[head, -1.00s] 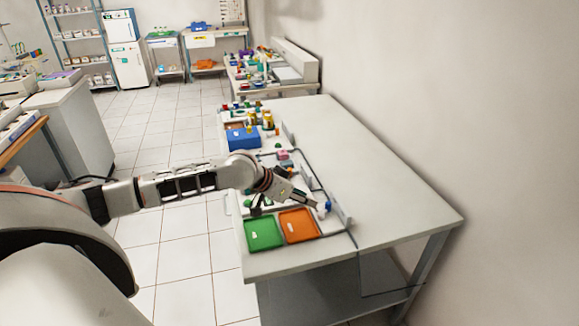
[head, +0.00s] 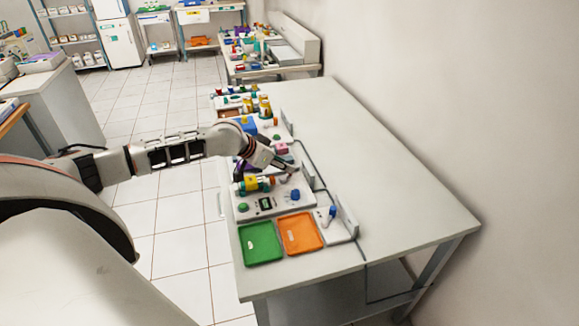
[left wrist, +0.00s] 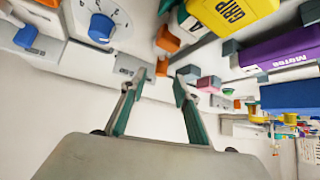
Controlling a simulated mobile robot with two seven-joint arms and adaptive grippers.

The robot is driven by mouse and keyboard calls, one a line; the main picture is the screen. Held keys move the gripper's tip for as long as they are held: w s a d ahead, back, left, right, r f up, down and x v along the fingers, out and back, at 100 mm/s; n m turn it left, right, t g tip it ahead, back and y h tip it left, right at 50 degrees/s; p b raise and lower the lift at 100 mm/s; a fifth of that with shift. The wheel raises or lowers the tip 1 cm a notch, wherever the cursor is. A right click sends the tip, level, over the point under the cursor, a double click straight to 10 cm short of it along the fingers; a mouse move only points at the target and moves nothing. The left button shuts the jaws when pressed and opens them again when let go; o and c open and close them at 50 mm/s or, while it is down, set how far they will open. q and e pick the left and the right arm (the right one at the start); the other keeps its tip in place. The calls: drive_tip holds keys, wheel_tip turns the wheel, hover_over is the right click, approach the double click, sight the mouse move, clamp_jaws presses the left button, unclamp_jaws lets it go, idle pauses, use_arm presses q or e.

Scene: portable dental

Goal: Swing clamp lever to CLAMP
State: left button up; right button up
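My left gripper (head: 290,170) reaches over the far side of a white fixture on the bench. In the left wrist view the left gripper (left wrist: 158,82) is open, with nothing between its two green-padded fingers. A small blue lever (head: 331,212) stands on a white plate beside the orange tray. A blue knob (head: 295,194) sits on the fixture, and its numbered dial (left wrist: 100,22) shows in the wrist view. I cannot read a CLAMP label or tell for sure which part is the clamp lever. My right gripper is not in view.
A green tray (head: 262,242) and an orange tray (head: 300,232) lie at the near end. A yellow GRIP-marked part (left wrist: 228,12) and a purple part (left wrist: 280,48) are close to the gripper. The right side of the white bench (head: 400,190) is clear.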

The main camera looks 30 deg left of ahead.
use_arm(q)
drive_tip(key=x, duration=0.3)
drive_tip(key=shift+w+f, duration=0.15)
drive_tip(key=shift+w, duration=0.1)
drive_tip(key=shift+w+d+f, duration=0.1)
drive_tip(key=shift+w+f, duration=0.15)
drive_tip(key=shift+f, duration=0.05)
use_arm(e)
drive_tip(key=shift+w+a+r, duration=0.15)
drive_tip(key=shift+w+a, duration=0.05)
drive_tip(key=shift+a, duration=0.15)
use_arm(q)
clamp_jaws()
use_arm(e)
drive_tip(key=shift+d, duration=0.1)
